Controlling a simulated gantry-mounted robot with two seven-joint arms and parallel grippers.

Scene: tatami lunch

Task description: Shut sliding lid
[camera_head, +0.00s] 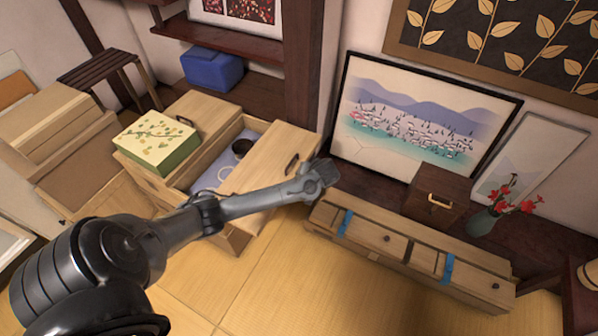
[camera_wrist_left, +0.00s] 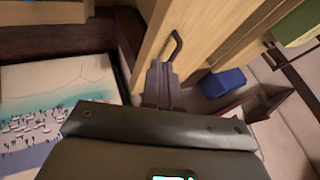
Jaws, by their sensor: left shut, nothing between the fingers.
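The wooden chest (camera_head: 232,240) stands on the floor with its top partly open. Its sliding lid (camera_head: 268,150) lies over the right part of the top and has a dark handle (camera_head: 291,163). The open bay (camera_head: 208,180) shows a pale lining and a dark round cup (camera_head: 241,147). My left gripper (camera_head: 320,173) is at the lid's right end, close to the handle. In the left wrist view the fingers (camera_wrist_left: 160,72) are shut and empty, just beside the handle (camera_wrist_left: 175,46); I cannot tell whether they touch it. My right gripper is not in view.
A floral box (camera_head: 157,145) sits on the chest's left part. A long low wooden box with blue straps (camera_head: 410,250) lies to the right. A framed picture (camera_head: 415,120), a small brown chest (camera_head: 436,198) and a flower vase (camera_head: 484,221) stand behind. Tatami in front is clear.

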